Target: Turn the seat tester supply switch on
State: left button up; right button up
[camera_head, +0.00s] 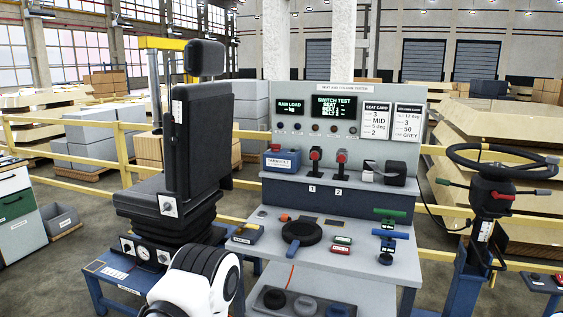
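The seat and column tester (350,101) stands in the middle of the camera_head view, a grey upright panel with two lit displays. The left display reads "RAW LOAD" and the right one "SWITCH TEST". A row of small round knobs (314,127) sits below the displays. Below them are two red-topped connectors or levers, marked 1 (315,154) and 2 (341,156). I cannot tell which control is the supply switch, nor its position. A white and black link of my arm shows at the bottom. Neither gripper is in view.
A black seat (190,140) stands left of the tester on a blue stand. The grey bench (350,262) holds a round black part (301,232) and small tools. A steering column (492,185) stands at right. Yellow rails (60,125) and boxes lie behind.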

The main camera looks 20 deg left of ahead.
aim_at(276, 147)
jog(key=i+j+z, duration=0.15)
jog(key=j+z, duration=0.2)
jog(key=i+j+z, duration=0.1)
jog(key=j+z, duration=0.55)
jog(key=j, duration=0.15)
jog(key=i, duration=0.05)
